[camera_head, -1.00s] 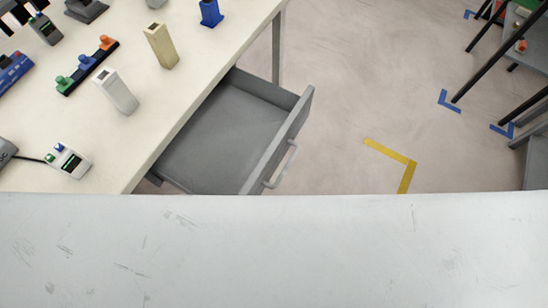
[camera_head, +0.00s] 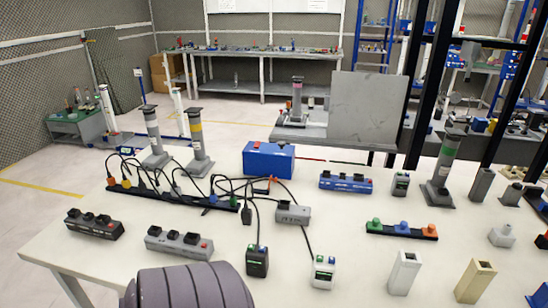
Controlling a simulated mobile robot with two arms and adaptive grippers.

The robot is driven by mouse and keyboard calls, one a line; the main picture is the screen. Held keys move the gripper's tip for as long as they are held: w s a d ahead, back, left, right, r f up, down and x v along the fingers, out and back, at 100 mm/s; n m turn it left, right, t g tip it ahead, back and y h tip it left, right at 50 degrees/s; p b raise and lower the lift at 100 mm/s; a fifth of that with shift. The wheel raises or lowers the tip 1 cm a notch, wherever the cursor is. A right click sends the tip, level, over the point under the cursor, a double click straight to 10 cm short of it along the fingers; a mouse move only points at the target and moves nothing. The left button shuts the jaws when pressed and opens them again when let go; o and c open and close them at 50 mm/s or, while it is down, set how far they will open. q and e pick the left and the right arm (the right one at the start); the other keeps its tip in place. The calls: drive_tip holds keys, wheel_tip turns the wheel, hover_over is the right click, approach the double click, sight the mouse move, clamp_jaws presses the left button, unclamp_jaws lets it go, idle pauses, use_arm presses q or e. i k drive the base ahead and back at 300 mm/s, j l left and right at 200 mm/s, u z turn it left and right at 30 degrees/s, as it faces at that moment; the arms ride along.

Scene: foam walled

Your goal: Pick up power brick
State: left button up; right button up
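A grey box (camera_head: 293,213) with a cable running to it lies on the middle of the white table (camera_head: 130,265); it may be the power brick, but I cannot read its label. A black cabled device (camera_head: 257,261) and a white cabled device (camera_head: 324,271) stand nearer to me. A larger blue box (camera_head: 268,160) stands behind the cables. A dark grey ribbed rounded shape, which looks like part of my arm, covers the table's front edge at the bottom left. Neither of my grippers shows.
A long black power strip (camera_head: 170,196) with tangled cables lies at the left. Black (camera_head: 94,223) and grey (camera_head: 179,242) socket blocks lie at the front left. Upright posts (camera_head: 198,143) stand behind. Several blocks crowd the right. Bare tabletop shows around the front blocks.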

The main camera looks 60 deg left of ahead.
sight(285, 212)
drive_tip(key=u, duration=1.9)
drive_tip(key=k+u, duration=0.1)
drive_tip(key=k+j, duration=0.05)
